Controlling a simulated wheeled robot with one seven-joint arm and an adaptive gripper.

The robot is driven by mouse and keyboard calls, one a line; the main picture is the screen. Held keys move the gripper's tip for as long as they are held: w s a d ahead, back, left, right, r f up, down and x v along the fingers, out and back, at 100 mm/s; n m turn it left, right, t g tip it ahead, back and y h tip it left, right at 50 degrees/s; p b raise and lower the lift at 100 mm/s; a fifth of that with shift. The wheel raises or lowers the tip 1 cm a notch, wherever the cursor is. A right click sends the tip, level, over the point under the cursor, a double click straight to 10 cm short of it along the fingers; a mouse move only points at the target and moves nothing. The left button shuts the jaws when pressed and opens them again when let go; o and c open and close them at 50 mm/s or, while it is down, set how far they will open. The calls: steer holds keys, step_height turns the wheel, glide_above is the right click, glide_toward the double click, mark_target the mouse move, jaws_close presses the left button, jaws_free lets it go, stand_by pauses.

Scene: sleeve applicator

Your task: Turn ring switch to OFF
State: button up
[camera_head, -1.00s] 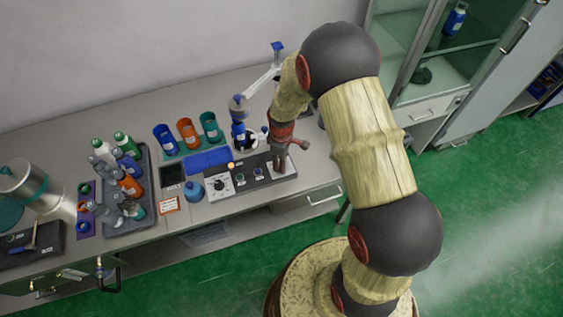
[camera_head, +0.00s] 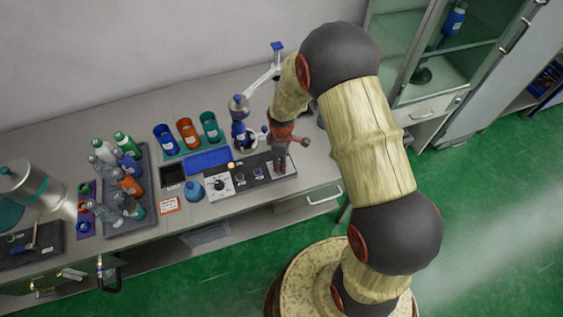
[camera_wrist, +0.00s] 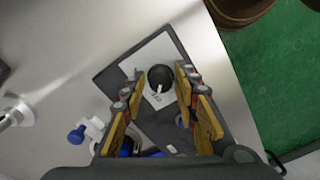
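A round black knob (camera_wrist: 160,77) with a white pointer mark sits on a pale plate in the wrist view; I take it to be the ring switch. Its pointer aims down toward small dark lettering I cannot read clearly. My gripper (camera_wrist: 158,84) is open, with one yellow-backed finger on each side of the knob. I cannot tell whether the fingers touch it. In the head view, my gripper (camera_head: 281,166) is over the right end of the dark control panel (camera_head: 250,184) and hides the knob there.
The panel also carries a white-plated dial (camera_head: 219,183) and small buttons. A blue flask (camera_head: 194,191) stands left of it. Behind are a blue tray (camera_head: 208,160), coloured cups (camera_head: 187,131) and a white-armed device (camera_head: 262,78). A bottle rack (camera_head: 143,205) stands left.

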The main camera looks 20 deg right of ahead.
steer(key=shift+o, duration=1.1)
step_height(320, 180, up, 12)
